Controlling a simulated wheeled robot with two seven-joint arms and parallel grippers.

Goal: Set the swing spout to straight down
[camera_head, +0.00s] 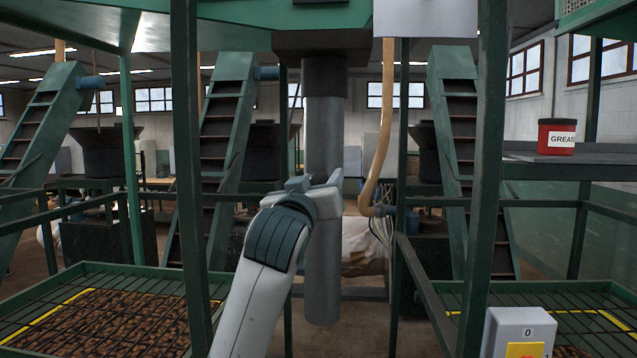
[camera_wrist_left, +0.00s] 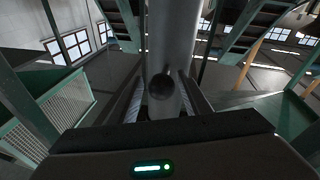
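The swing spout (camera_head: 323,275) is a long grey pipe under a dark collar, hanging close to straight down in the head view; I cannot judge any lean toward or away from me. My left gripper (camera_head: 318,181) is in front of its middle and hides part of it. In the left wrist view the spout (camera_wrist_left: 176,35) runs up from between the fingers. A dark round knob (camera_wrist_left: 161,87) lies between the two fingers (camera_wrist_left: 163,92), which stand apart on either side with slight gaps; contact is unclear. My right gripper is not in view.
Green posts (camera_head: 190,150) and rails frame the spout on both sides. A tan hose (camera_head: 385,120) hangs to its right. A grey control box (camera_head: 518,333) stands at lower right, and a red grease tin (camera_head: 557,137) sits on a shelf. A grated bin (camera_head: 110,315) is at lower left.

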